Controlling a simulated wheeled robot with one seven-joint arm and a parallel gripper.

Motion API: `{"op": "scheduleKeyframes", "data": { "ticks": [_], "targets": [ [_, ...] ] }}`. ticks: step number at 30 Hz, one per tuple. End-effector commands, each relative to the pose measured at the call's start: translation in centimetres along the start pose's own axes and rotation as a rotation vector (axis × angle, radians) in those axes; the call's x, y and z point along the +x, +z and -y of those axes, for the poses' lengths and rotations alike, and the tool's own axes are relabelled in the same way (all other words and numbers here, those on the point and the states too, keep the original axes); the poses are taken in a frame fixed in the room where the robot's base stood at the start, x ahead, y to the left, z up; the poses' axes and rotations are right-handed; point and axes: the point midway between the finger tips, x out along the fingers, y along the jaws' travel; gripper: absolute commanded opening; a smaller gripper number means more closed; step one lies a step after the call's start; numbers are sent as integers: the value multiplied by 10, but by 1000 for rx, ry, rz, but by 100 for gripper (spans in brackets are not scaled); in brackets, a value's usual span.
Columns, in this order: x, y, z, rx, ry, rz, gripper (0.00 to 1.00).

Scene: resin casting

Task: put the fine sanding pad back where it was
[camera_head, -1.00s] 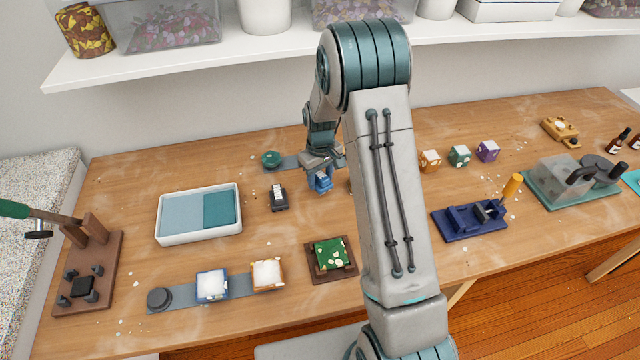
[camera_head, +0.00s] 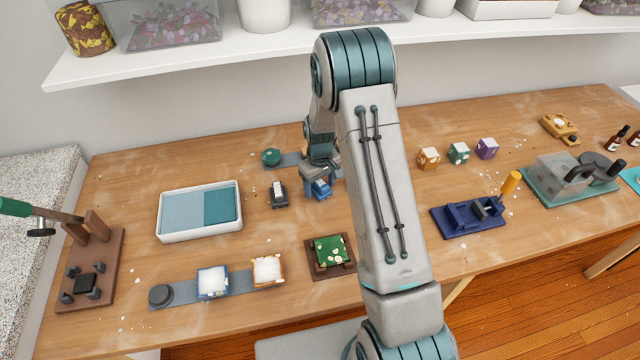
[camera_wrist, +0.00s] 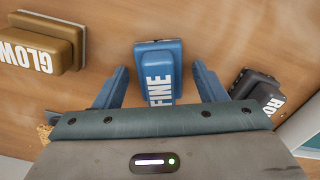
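The fine sanding pad is a blue block lettered FINE in the wrist view (camera_wrist: 158,75), lying on the bare wooden table. In the head view the pad (camera_head: 321,188) shows just below my gripper, partly covered by it. My gripper (camera_wrist: 161,85) is open, with one blue finger on each side of the pad. A gap shows between each finger and the pad, so the fingers do not touch it. The black pad lettered RO (camera_wrist: 257,95) is to the right in the wrist view; it also shows in the head view (camera_head: 278,195).
A gold block lettered GLOW (camera_wrist: 45,45) lies to the left in the wrist view. A white tray (camera_head: 200,238) stands left of the pads in the head view. A grey strip (camera_head: 287,160) lies behind. A green-topped mould (camera_head: 330,250) sits in front. My arm hides part of the table.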

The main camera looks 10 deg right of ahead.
Motion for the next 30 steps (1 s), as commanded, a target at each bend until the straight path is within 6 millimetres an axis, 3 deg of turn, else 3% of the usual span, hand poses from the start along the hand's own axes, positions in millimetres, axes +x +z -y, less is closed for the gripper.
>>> {"op": "scheduleKeyframes", "data": {
  "ticks": [10, 24, 30],
  "targets": [
    [-11, -1, 0, 0, 1, -2, 65],
    [-101, -1, 0, -1, 2, -4, 65],
    [-122, 0, 0, 1, 1, -2, 65]
  ]
}}
